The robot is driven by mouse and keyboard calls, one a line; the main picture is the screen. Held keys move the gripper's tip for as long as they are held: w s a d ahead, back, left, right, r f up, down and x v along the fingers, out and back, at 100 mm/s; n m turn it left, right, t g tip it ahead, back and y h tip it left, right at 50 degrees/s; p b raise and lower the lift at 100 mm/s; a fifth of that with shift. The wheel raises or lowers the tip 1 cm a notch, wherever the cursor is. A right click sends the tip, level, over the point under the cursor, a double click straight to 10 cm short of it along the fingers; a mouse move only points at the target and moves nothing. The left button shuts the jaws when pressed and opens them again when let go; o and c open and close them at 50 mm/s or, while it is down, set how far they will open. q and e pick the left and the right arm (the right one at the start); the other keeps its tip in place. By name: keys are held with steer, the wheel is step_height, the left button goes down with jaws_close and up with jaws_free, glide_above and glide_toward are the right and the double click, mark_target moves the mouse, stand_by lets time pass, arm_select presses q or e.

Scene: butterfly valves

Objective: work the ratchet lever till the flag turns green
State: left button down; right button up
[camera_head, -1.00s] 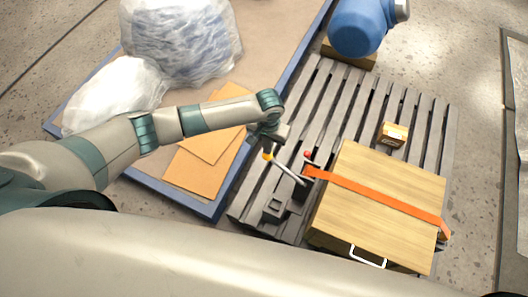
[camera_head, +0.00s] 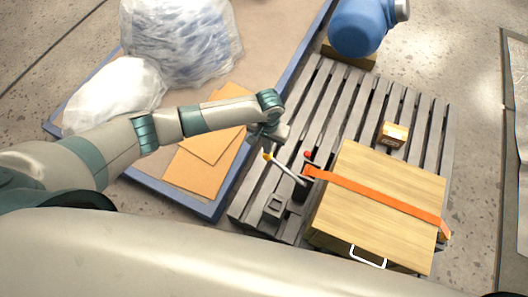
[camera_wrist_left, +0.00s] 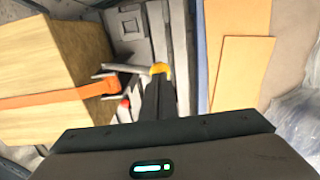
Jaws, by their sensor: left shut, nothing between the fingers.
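The ratchet lever is a pale rod (camera_head: 285,170) with a yellow knob (camera_head: 267,157), slanting up from a dark ratchet block (camera_head: 300,191) on the pallet. The flag (camera_head: 307,154) is a small red knob beside the block. It also shows red in the left wrist view (camera_wrist_left: 126,103). My left gripper (camera_head: 268,146) is shut and empty, close by the knob. In the left wrist view its dark fingers (camera_wrist_left: 158,88) point at the yellow knob (camera_wrist_left: 159,69); I cannot tell whether they touch it. My right gripper is out of view.
An orange strap (camera_head: 375,191) runs from the ratchet over a wooden crate (camera_head: 380,225) on the grey slatted pallet (camera_head: 335,105). A small carton (camera_head: 393,134) stands behind the crate. Cardboard sheets (camera_head: 205,160) and wrapped bundles (camera_head: 180,40) lie on the blue-edged platform to the left.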

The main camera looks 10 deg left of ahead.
arm_select(q)
steer(key=shift+f, duration=0.15)
steer(key=shift+f, duration=1)
steer(key=shift+s+f+b, duration=0.1)
steer(key=shift+f+b, duration=0.2)
steer(key=shift+f, duration=0.1)
steer(key=shift+d, duration=0.1)
